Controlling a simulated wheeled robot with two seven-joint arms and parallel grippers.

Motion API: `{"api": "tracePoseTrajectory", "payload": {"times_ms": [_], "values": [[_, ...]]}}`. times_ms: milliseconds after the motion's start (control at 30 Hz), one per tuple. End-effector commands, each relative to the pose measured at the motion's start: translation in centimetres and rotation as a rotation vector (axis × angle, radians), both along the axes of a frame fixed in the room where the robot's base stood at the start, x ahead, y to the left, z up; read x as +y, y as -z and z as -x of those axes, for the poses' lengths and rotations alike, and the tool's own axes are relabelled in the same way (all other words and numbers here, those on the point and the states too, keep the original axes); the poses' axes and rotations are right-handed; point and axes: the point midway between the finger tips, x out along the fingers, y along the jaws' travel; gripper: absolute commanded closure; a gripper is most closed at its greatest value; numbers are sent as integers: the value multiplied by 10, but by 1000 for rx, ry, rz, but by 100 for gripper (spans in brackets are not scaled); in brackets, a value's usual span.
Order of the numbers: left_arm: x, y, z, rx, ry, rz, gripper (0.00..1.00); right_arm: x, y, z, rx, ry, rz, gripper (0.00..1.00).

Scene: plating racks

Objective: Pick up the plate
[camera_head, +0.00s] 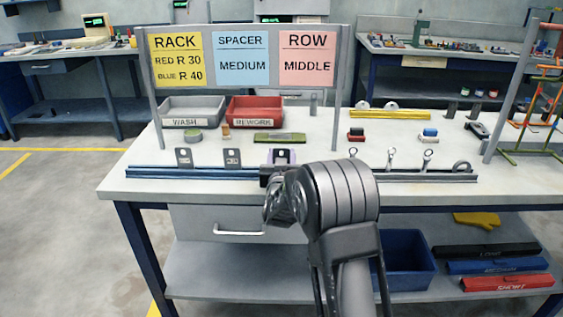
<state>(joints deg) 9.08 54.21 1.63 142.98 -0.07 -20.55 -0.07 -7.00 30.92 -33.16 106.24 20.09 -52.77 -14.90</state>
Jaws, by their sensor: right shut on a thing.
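My right arm comes up from the bottom and reaches to the table's front edge. Its right gripper (277,174) is shut on a plate (282,156) at the blue rail; the arm and gripper hide the plate's lower part, so I cannot tell whether it still touches the rail. Two similar dark grey plates with holes, a left one (184,157) and a middle one (232,157), stand upright behind the blue rail (190,173). My left gripper is not in view.
A sign board (245,88) reads RACK, SPACER MEDIUM and ROW MIDDLE. Behind are a grey WASH tray (193,107) and a red REWORK tray (256,106). A grey rail (430,176) with ring-topped pieces lies right. A coloured rack frame (540,95) stands far right.

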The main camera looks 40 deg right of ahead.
Motion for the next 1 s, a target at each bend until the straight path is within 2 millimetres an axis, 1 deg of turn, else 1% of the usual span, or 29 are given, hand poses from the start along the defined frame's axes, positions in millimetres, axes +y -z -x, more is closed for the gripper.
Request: {"api": "tracePoseTrajectory", "payload": {"times_ms": [167,267,367,600,733,833,1000], "values": [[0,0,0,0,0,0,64,0,-3,0,-2,0,0,100],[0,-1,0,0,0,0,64,0,-11,0,-4,0,-1,100],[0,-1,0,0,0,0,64,0,-25,0,-6,0,0,100],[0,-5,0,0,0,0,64,0,-72,0,-6,0,-2,100],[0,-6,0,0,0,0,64,0,-92,0,-4,0,-1,100],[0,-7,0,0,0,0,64,0,-99,0,-1,0,0,100],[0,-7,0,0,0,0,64,0,-101,0,-1,0,-1,100]]}}
